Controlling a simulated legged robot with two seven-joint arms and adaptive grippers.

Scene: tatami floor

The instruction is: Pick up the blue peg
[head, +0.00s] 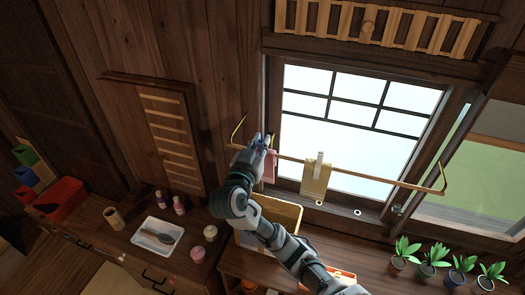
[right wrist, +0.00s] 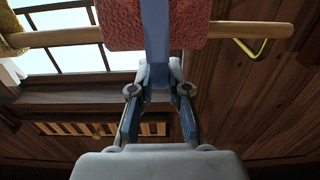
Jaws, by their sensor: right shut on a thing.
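The blue peg (right wrist: 155,40) is upright in the right wrist view, over the middle of a red cloth (right wrist: 110,28) that hangs on a wooden rod (right wrist: 225,33). My right gripper (right wrist: 159,78) is shut on the lower part of the peg. In the head view my right gripper (head: 263,141) is up at the left part of the rod (head: 375,178), beside the same cloth, which looks pink there (head: 270,166). The gripper mostly hides the peg there. I cannot tell if the peg still grips the cloth. My left gripper is not in view.
A yellow cloth (head: 315,180) with a pale peg (head: 319,164) hangs further right on the rod, before the window. Below are a wooden box (head: 283,211), a white tray (head: 148,241) with a brush, small bottles and several potted plants (head: 432,262). A red bin (head: 62,200) is at left.

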